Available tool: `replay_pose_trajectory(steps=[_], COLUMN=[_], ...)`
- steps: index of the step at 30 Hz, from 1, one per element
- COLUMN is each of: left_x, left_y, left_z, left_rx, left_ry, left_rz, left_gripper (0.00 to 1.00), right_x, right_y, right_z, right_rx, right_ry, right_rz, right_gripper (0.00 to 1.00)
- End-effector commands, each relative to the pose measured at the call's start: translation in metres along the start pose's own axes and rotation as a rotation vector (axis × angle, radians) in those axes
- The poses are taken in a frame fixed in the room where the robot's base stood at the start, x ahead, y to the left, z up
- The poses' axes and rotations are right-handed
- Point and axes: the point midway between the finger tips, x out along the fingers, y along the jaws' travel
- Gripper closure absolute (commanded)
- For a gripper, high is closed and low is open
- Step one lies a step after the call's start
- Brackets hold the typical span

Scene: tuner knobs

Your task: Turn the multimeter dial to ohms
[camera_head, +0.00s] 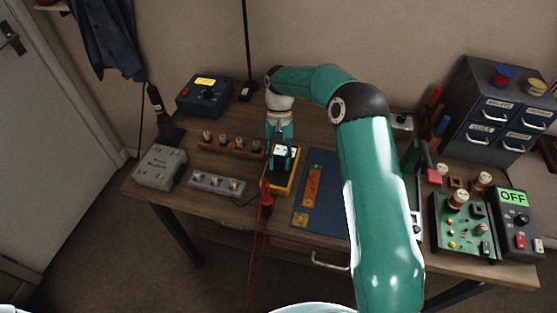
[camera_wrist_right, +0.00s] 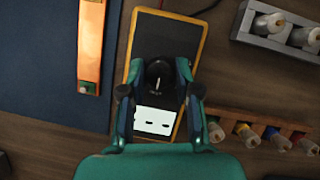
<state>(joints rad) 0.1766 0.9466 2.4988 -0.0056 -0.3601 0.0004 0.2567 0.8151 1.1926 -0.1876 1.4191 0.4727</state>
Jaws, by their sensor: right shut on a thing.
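The multimeter (camera_head: 281,190) lies on the bench, with a yellow-orange rim and dark face. In the wrist view the multimeter (camera_wrist_right: 195,38) shows its round black dial (camera_wrist_right: 159,75) and a white display (camera_wrist_right: 155,122) with dark marks. My right gripper (camera_wrist_right: 157,73) reaches down over the multimeter, its fingers on either side of the dial and shut on it. In the head view the right gripper (camera_head: 283,155) covers the dial. The dial's scale is too small to read. My left gripper is not in view.
A red probe (camera_head: 266,194) with a cable hangs at the bench's front edge beside the multimeter. A blue mat (camera_head: 330,209) with an orange strip (camera_head: 312,185) lies to the right. A green circuit board (camera_head: 462,225) and an "OFF" box (camera_head: 515,225) stand far right.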

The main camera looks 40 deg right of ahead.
Motion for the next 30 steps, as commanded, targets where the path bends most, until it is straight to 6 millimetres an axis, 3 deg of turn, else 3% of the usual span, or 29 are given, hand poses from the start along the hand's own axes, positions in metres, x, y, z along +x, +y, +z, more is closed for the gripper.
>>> replay_pose_trajectory(steps=[9,10,14,25,30], left_x=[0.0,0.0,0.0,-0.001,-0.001], left_y=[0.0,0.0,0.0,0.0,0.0], left_z=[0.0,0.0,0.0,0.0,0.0], left_rx=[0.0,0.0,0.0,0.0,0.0], left_ry=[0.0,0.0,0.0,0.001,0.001], left_rz=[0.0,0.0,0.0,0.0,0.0], left_gripper=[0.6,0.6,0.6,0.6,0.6], right_x=[-0.003,-0.003,-0.002,-0.003,-0.02], right_y=[-0.001,-0.001,0.0,0.0,-0.001], right_z=[-0.002,-0.002,-0.001,0.0,-0.001], right_rx=[0.002,0.001,0.001,0.0,0.0], right_ry=[0.012,0.012,0.008,0.002,0.006], right_rz=[-0.005,-0.005,-0.004,-0.001,-0.003], right_gripper=[1.0,0.63,0.44,0.44,0.44])
